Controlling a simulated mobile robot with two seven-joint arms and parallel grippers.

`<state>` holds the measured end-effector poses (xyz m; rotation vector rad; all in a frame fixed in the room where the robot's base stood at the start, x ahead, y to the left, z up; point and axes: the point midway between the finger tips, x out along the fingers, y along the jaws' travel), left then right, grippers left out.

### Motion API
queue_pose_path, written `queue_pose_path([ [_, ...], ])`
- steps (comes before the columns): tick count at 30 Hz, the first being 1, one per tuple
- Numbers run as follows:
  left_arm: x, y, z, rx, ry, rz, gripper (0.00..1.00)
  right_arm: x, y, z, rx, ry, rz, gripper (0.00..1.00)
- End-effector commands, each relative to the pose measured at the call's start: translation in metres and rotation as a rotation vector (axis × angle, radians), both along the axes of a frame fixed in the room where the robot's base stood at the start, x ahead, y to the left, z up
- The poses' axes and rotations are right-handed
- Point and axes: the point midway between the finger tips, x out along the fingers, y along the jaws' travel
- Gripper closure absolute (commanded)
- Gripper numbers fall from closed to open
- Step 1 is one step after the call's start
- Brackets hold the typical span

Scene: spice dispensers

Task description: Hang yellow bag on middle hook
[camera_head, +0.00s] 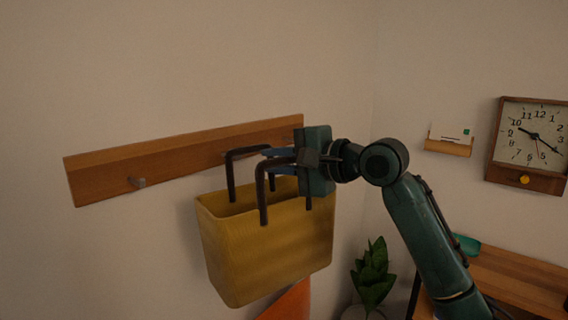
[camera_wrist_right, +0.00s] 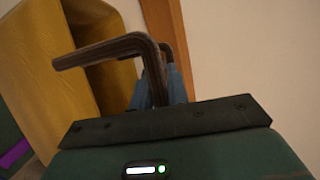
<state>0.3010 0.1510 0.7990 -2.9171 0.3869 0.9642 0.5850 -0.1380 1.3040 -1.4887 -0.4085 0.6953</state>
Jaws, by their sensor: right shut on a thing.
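The yellow bag (camera_head: 268,250) hangs in the air from my right gripper (camera_head: 285,158), in front of the wall below the right part of the wooden hook rail (camera_head: 105,178). Its dark handles (camera_head: 240,153) stand upright. My right gripper is shut on the handles near their top. The right wrist view shows the yellow bag (camera_wrist_right: 35,85) at left and a dark handle (camera_wrist_right: 110,48) across the blue fingers (camera_wrist_right: 160,85). The middle hook is hidden or cannot be made out behind the bag's handles and gripper. My left gripper is not in view.
A wall clock (camera_head: 530,145) and a small wooden wall holder (camera_head: 449,140) are at right. A potted plant (camera_head: 373,278) and a wooden shelf (camera_head: 510,280) stand at lower right. An orange object (camera_head: 290,303) is below the bag. The wall left of the bag is clear.

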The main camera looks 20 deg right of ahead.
Motion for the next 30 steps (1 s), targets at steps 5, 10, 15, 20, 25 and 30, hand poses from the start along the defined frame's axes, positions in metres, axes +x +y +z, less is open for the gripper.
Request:
queue_pose_path([
  [5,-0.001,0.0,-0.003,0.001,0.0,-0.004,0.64,0.009,0.005,0.0,0.003,-0.004,-0.001,1.0],
  [10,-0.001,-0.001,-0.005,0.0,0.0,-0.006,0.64,0.017,0.011,0.0,0.003,-0.004,0.0,1.0],
  [15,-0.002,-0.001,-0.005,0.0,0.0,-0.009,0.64,0.026,0.017,-0.001,0.003,-0.003,0.0,1.0],
  [20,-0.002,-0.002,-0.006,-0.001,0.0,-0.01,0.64,0.034,0.022,-0.003,0.003,-0.002,0.0,1.0],
  [25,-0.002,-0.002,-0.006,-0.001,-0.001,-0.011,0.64,0.041,0.028,-0.003,0.002,-0.002,0.0,1.0],
  [30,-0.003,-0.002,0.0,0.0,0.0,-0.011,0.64,0.047,0.031,-0.009,0.002,-0.001,0.0,1.0],
])
